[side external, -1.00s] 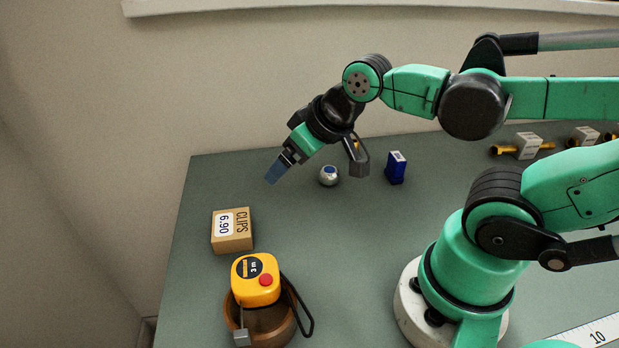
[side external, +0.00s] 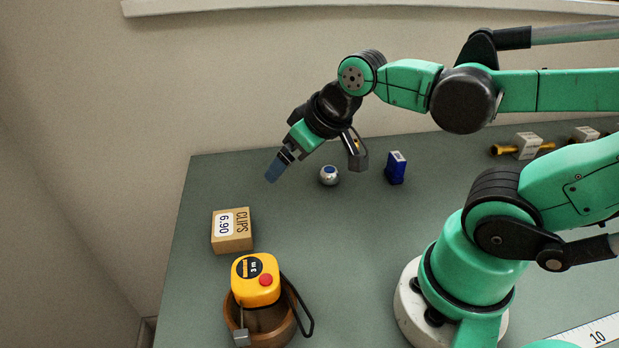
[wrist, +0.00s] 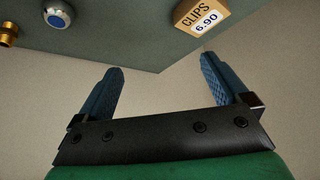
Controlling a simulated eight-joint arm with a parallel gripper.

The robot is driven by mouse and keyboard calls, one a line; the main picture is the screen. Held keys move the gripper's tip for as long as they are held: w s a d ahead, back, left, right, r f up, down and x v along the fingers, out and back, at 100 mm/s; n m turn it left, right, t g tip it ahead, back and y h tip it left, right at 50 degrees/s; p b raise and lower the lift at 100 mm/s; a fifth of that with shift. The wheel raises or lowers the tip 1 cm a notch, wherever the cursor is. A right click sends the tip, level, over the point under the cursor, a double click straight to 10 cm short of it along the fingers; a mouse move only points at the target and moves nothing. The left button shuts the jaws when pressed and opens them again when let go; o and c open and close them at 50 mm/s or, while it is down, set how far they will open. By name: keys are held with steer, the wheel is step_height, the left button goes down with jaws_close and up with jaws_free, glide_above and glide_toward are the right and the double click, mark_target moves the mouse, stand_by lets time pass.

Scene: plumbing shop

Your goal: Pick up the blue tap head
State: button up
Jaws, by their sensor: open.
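The tap head (side external: 329,176) is a small silver knob with a blue centre. It sits on the green-grey bench top, to the right of my gripper (side external: 272,172) in the side view. It also shows in the wrist view (wrist: 57,14) at the top left, cut by the frame edge. My gripper is open with nothing between its blue fingers, as the wrist view (wrist: 162,66) shows. The fingers are apart from the tap head and tilt down towards the left in the side view.
A clips box (side external: 231,231) stands front left. A wooden bowl (side external: 276,336) holds a yellow tape measure (side external: 255,280). A blue box (side external: 396,168) stands right of the tap head. Brass fittings (side external: 507,150) with white tags lie at the back right. The bench middle is clear.

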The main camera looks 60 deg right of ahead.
steer(key=w+d+f+g, duration=0.2)
steer(key=w+d+g, duration=0.15)
steer(key=d, duration=0.45)
steer(key=m+g, duration=0.1)
steer(key=g, duration=0.2)
glide_above(329, 170)
step_height(329, 170, down, 6)
steer(key=shift+r, duration=0.1)
steer(key=shift+d+f, duration=0.1)
steer(key=shift+f, duration=2.8)
steer(key=c, duration=1.4)
steer(key=shift+o, duration=0.2)
steer(key=shift+r, duration=0.1)
